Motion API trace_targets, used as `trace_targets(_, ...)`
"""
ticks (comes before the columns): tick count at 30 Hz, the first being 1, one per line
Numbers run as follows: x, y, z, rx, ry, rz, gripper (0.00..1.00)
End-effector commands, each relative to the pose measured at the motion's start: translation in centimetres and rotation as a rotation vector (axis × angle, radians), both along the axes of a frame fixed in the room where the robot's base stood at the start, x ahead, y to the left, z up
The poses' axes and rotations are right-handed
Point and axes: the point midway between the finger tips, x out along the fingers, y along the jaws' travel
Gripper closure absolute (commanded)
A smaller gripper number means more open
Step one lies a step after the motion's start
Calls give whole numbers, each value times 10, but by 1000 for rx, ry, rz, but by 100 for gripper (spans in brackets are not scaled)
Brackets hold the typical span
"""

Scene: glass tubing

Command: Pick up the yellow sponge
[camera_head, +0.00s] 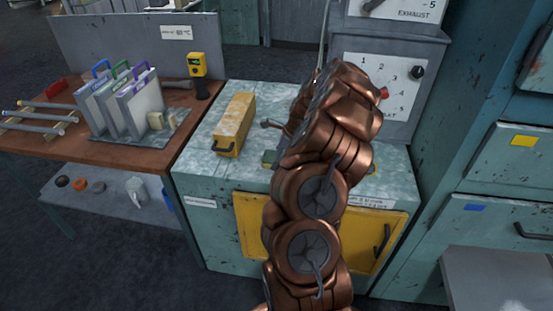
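A small yellow-green piece (269,157) lies on the pale, worn top of the cabinet (206,158), just left of my copper-coloured arm. It may be the sponge, but it is partly covered by the arm and too small to be sure. My arm rises through the middle of the view and bends over the cabinet top. A dark, finger-like piece (271,124) sticks out left from behind the arm, above the yellow-green piece. It may be part of my gripper. The rest of the gripper is hidden, so its opening and any contact cannot be seen.
A long yellow box (236,122) with a dark handle stands left on the cabinet top. A grey panel unit (387,95) stands behind. The brown bench (100,150) at left holds upright plates (118,103), glass tubes (38,120) and a yellow device (197,65). Teal drawers (500,185) stand at right.

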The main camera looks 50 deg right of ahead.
Motion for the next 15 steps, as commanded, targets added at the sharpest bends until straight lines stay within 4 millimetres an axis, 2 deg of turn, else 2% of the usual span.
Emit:
trace_targets(3, 0, 0, 0, -1, -1, 0, 3)
trace_targets(15, 0, -1, 0, -2, -1, -1, 45)
